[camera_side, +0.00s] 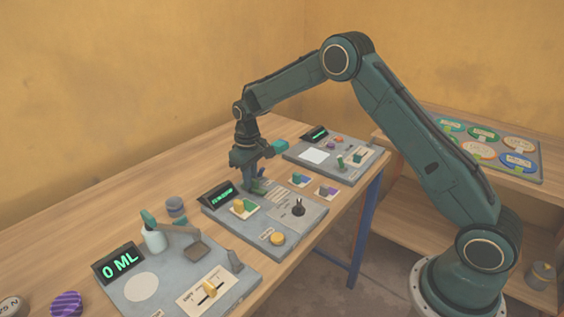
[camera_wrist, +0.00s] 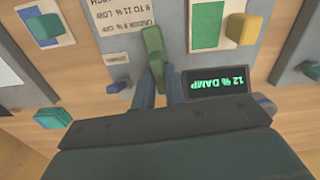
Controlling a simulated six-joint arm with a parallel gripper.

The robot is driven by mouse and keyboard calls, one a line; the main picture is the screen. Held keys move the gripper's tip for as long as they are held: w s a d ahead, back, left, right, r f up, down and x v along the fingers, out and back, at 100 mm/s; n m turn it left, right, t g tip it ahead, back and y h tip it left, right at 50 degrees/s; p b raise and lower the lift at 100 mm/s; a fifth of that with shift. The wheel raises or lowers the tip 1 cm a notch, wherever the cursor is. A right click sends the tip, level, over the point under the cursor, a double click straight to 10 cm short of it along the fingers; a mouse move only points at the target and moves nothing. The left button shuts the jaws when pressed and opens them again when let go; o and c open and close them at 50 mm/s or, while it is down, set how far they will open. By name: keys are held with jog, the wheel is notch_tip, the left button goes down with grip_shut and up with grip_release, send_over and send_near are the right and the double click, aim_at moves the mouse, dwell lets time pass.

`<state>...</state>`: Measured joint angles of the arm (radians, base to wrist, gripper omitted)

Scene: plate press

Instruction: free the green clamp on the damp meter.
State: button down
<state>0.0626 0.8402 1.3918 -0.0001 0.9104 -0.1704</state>
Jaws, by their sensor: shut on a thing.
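The damp meter is the middle grey panel (camera_side: 270,222) on the bench in the side view. Its dark display (camera_wrist: 217,82) reads "12 % DAMP", upside down in the wrist view. The green clamp (camera_wrist: 153,48) is a green lever at the panel's edge, beside the display. It also shows small in the side view (camera_side: 259,187), partly hidden by my gripper. My gripper (camera_wrist: 158,85) points down at the panel's back edge, its fingers closed around the near part of the clamp. In the side view my gripper (camera_side: 250,184) sits low over the panel.
The meter also carries a yellow lever (camera_wrist: 243,28), a black knob (camera_side: 298,209) and a yellow button (camera_side: 278,238). A panel reading "0 ML" (camera_side: 118,262) stands in front left, another panel (camera_side: 335,158) behind. A small blue part (camera_wrist: 118,86) is close left of my fingers.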

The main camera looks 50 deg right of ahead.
jog(key=shift+n, duration=1.6)
jog(key=c, duration=1.4)
grip_release()
jog(key=shift+c, duration=0.2)
jog(key=shift+r, duration=0.15)
notch_tip(320, 180, up, 14)
